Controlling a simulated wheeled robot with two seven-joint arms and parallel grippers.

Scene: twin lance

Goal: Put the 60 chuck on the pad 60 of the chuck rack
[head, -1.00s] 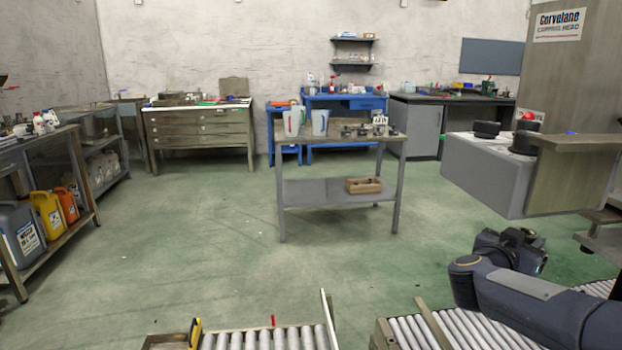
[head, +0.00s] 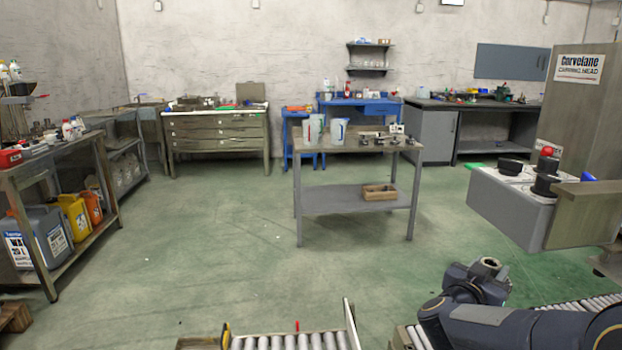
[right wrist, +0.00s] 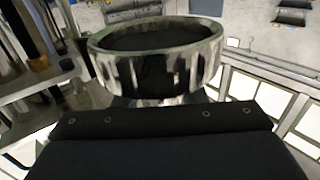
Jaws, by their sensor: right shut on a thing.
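My right gripper (head: 484,272) is low at the right of the head view, shut on a metal ring-shaped piece, apparently the chuck (head: 488,263). In the right wrist view the chuck (right wrist: 155,72) is a broad metal ring with a dark hollow and shiny, streaked sides. It sits just beyond the dark gripper body. Any number on it cannot be read. I cannot make out the chuck rack or a pad marked 60 for sure. My left gripper is not in view.
A table (head: 345,200) with two jugs and small metal parts stands mid-floor. A grey block (head: 505,208) with black round pieces is at right. A shelf bench (head: 60,165) with small parts and canisters is at left. Roller conveyors (head: 290,340) lie in front. Green floor between is clear.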

